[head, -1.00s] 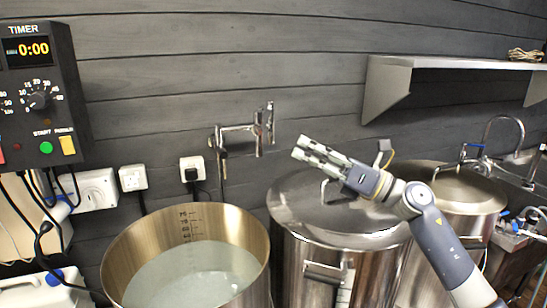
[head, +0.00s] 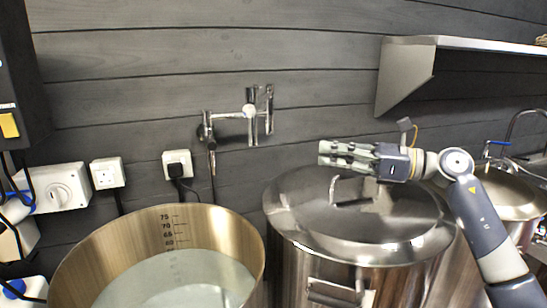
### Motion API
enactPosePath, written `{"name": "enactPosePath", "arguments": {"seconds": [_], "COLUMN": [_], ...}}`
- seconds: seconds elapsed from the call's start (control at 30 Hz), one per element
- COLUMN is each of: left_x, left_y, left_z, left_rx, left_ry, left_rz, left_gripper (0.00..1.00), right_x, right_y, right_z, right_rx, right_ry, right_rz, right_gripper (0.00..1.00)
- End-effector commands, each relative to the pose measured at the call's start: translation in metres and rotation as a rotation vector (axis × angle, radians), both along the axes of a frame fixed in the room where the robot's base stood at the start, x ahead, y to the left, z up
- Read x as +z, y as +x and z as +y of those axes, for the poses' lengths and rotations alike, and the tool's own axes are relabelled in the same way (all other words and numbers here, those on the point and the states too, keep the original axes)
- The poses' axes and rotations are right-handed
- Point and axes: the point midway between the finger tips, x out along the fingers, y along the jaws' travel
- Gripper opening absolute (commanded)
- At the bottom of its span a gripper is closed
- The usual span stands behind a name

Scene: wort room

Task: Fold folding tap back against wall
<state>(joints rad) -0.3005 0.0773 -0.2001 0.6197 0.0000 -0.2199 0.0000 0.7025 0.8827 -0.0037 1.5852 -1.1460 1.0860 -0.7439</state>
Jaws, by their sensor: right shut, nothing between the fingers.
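The folding tap (head: 240,115) is a chrome fitting on the dark plank wall, above and between the two front vessels. Its arm runs sideways along the wall from a left joint to an upright part at the right end. My right gripper (head: 322,153) is shut and empty. It points left, above the lidded steel pot, to the right of and a little lower than the tap, apart from it. My left gripper does not show.
An open steel vessel (head: 255,240) with pale liquid stands at lower left. A lidded steel pot (head: 290,225) stands under my right gripper. A shelf (head: 408,75) juts out at upper right. Sockets (head: 107,172) and cables line the wall at left. Wall space around the tap is clear.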

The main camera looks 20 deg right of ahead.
Motion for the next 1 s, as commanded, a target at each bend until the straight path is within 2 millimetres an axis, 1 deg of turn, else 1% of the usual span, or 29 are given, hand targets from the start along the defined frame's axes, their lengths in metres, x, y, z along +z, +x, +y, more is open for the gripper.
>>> {"name": "enactPosePath", "arguments": {"seconds": [0.07, 0.17, 0.23, 0.6, 0.7, 0.83, 1.0], "left_x": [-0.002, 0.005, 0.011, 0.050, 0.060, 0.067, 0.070], "left_y": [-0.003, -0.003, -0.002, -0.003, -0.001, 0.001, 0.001], "left_z": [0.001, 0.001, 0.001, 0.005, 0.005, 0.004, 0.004], "left_rx": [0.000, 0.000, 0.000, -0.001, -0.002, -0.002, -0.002], "left_ry": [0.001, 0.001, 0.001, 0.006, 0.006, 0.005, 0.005], "left_rz": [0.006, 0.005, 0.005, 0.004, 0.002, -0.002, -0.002], "left_gripper": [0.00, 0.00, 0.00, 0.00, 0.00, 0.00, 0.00], "right_x": [-0.002, 0.000, 0.002, 0.004, 0.003, 0.002, -0.001], "right_y": [0.001, 0.006, 0.012, 0.059, 0.069, 0.078, 0.084], "right_z": [0.002, 0.009, 0.017, 0.081, 0.093, 0.105, 0.112], "right_rx": [0.000, 0.002, 0.003, 0.004, 0.003, 0.001, 0.000], "right_ry": [0.000, 0.001, 0.002, 0.005, 0.003, 0.003, 0.001], "right_rz": [0.000, 0.000, 0.000, 0.000, 0.001, 0.001, -0.001], "right_gripper": [0.00, 0.00, 0.00, 0.00, 0.00, 0.00, 0.00]}}
